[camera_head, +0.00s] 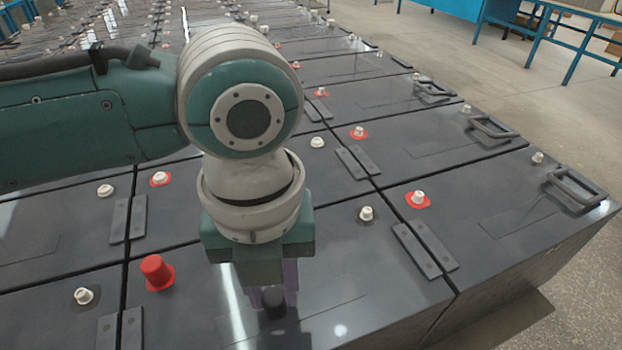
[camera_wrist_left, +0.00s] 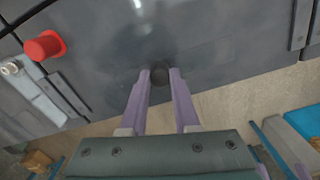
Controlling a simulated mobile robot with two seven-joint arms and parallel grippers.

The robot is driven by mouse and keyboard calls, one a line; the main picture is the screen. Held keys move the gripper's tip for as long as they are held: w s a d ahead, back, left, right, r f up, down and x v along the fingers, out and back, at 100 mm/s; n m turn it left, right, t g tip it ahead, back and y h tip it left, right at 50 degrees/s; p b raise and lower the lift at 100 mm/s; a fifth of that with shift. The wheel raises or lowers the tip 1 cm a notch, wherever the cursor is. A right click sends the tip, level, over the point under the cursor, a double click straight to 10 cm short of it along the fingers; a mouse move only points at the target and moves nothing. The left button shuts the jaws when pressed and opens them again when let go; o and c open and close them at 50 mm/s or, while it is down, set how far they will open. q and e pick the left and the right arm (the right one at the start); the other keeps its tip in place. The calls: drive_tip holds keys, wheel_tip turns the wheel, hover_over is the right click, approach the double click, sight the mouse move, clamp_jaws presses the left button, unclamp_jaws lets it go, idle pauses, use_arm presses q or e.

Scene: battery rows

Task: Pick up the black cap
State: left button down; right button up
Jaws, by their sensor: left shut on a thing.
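The black cap (camera_head: 273,302) is a small dark cylinder between the fingertips of my left gripper (camera_head: 272,292), low over the dark battery top in the head view. The left wrist view also shows the black cap (camera_wrist_left: 159,76) between the two purple fingers of the left gripper (camera_wrist_left: 159,82). The left gripper is shut on it. Whether the cap touches the battery top is hard to tell. My right gripper is not in view.
A red cap (camera_head: 156,272) stands on the battery to the left of the gripper. White terminal posts, such as one (camera_head: 366,213) to the right, rise from the batteries. Black handles (camera_head: 577,190) stand along the right edge. Blue frames (camera_head: 545,40) stand beyond the floor.

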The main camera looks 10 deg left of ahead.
sight(275, 293)
use_arm(q)
wheel_tip(275, 293, up, 20)
drive_tip(key=p, duration=0.1)
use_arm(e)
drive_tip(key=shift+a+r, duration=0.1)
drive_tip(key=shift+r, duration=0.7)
use_arm(q)
drive_tip(key=shift+w+f, duration=0.1)
drive_tip(key=shift+f, duration=0.1)
